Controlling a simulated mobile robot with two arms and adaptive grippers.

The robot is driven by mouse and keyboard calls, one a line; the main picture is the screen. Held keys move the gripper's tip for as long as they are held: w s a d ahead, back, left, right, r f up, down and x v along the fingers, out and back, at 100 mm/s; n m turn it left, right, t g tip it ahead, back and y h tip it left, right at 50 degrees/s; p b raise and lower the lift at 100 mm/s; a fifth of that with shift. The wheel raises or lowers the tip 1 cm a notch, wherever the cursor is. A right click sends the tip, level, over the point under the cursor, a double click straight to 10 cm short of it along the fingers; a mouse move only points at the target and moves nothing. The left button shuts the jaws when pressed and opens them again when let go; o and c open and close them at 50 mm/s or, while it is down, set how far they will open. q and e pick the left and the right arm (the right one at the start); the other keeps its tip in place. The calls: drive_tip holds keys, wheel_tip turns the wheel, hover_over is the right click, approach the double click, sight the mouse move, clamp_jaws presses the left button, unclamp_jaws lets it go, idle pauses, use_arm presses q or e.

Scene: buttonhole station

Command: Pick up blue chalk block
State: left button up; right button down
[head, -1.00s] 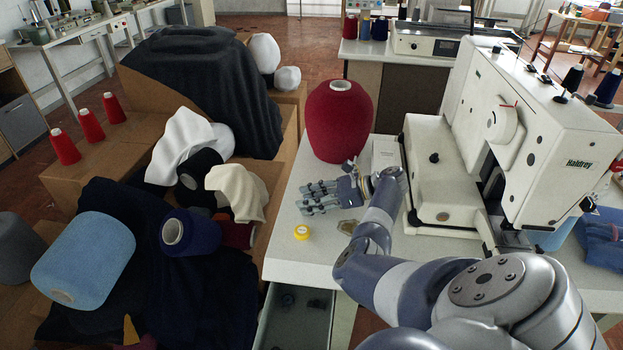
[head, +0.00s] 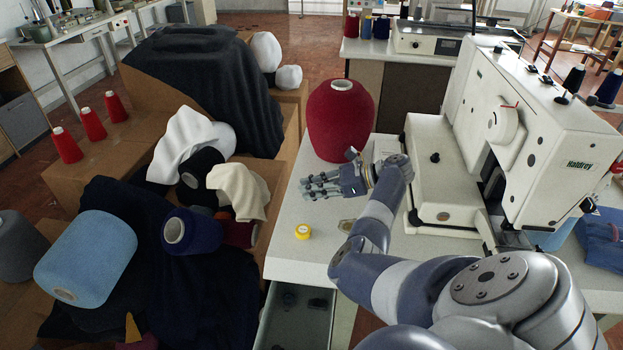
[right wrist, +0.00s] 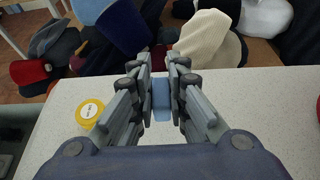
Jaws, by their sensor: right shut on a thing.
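The blue chalk block (right wrist: 161,98) shows in the right wrist view as a small blue piece between the two fingers of my right gripper (right wrist: 162,82). The gripper is shut on it, over the white speckled tabletop. In the head view my right gripper (head: 308,188) is above the table, left of the sewing machine and in front of the big red yarn cone. The block cannot be made out in the head view. My left gripper is not in view.
The red yarn cone (head: 341,120) and white buttonhole machine (head: 540,130) stand on the table (head: 300,262). An open drawer (head: 293,318) is below. Yarn and cloth (head: 110,215) pile up left.

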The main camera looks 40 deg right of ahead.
drive_tip(key=s+a+p, duration=0.1)
drive_tip(key=s+a, duration=0.2)
drive_tip(key=s, duration=0.1)
drive_tip(key=s+a+p, duration=0.1)
drive_tip(key=s+a, duration=0.2)
drive_tip(key=s, duration=0.1)
drive_tip(key=s+a+r+p, duration=0.1)
drive_tip(key=s+a, duration=0.2)
drive_tip(key=s, duration=0.1)
drive_tip(key=shift+s+a, duration=0.3)
drive_tip(key=shift+r, duration=0.2)
drive_tip(key=s+a+r+n+g+y, duration=0.1)
drive_tip(key=a+r, duration=0.5)
drive_tip(key=a, duration=0.3)
drive_tip(key=s+a+r+n+g+y, duration=0.1)
drive_tip(key=a+r+n+g, duration=0.1)
drive_tip(key=a+r, duration=0.5)
drive_tip(key=a, duration=0.3)
drive_tip(key=shift+r, duration=0.25)
drive_tip(key=shift+w+y, duration=0.15)
drive_tip(key=shift+y, duration=0.15)
